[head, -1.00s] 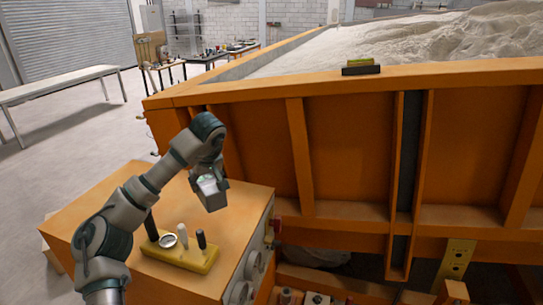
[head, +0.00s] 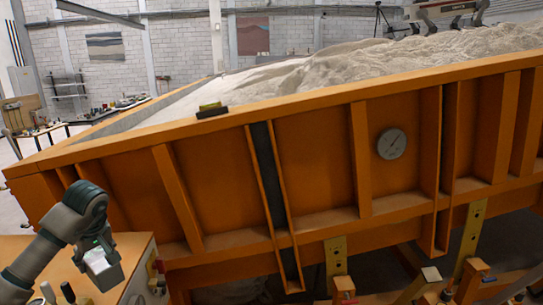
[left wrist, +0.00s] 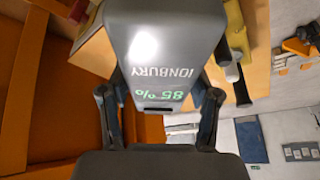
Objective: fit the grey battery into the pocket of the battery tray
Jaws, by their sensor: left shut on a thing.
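My left gripper (head: 97,246) is shut on the grey battery (head: 104,268) and holds it above the orange cabinet top at the lower left of the head view. In the left wrist view the battery (left wrist: 165,45) fills the top middle between the two fingers, with the word IONBURY and a green 85% reading on its face. I cannot make out the battery tray or its pocket in either view. My right gripper is not in view.
The orange sandbed (head: 320,165) with pale sand spans the head view behind my left arm. A black and yellow level (head: 211,110) sits on its rim, and a round gauge (head: 391,143) is on its side. Dark and pale knobs (head: 68,293) stand below the battery.

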